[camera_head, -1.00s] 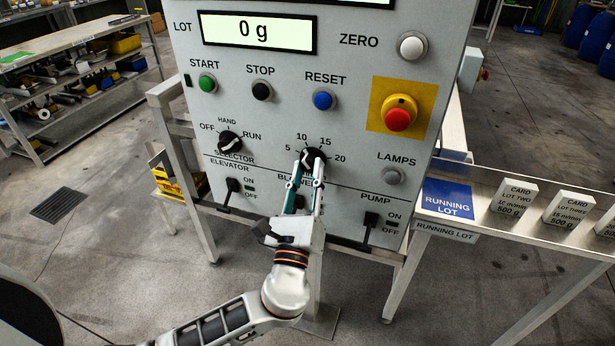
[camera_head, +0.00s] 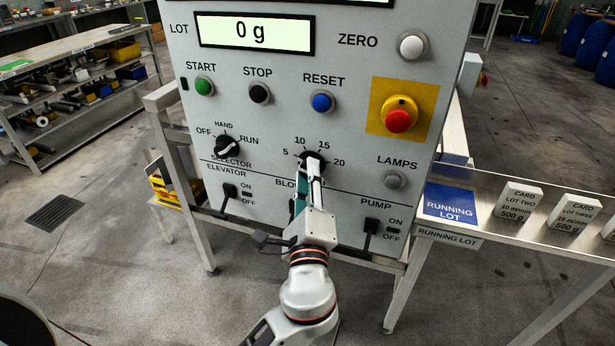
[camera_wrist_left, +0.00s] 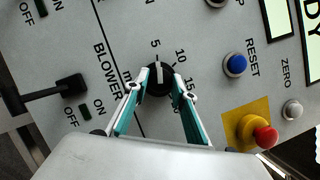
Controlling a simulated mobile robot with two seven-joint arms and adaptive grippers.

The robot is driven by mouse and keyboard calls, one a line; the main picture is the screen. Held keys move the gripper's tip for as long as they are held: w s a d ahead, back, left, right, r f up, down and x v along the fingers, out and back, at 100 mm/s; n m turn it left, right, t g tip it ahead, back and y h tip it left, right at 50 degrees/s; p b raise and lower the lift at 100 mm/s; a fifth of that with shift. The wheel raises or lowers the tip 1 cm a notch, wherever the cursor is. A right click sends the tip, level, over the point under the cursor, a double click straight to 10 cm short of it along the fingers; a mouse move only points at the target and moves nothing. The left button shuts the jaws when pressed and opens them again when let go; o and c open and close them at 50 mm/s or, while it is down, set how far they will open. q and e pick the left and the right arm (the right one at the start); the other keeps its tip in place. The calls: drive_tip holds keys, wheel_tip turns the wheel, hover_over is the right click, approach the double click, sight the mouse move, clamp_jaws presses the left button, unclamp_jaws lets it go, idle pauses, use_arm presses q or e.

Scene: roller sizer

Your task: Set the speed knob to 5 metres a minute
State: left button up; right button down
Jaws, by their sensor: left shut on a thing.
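The speed knob (camera_head: 312,158) is a black round knob on the grey panel, with marks 5, 10, 15 and 20 around it. My left gripper (camera_head: 312,172) comes up from below in the head view and is shut on the knob. In the left wrist view the knob (camera_wrist_left: 159,82) sits between the two fingertips of the left gripper (camera_wrist_left: 162,85). Its white pointer line there runs up toward the 5. In the head view the fingers hide the lower part of the knob, and the pointer is hard to make out. My right gripper is not in view.
The selector knob (camera_head: 228,146) is left of the speed knob. The red emergency button (camera_head: 399,119) is up to the right. Elevator (camera_head: 228,192) and pump (camera_head: 371,228) switches stick out below on either side. Lot cards (camera_head: 519,199) stand on the right shelf.

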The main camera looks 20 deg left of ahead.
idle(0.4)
use_arm(q)
drive_tip(key=o, duration=1.1)
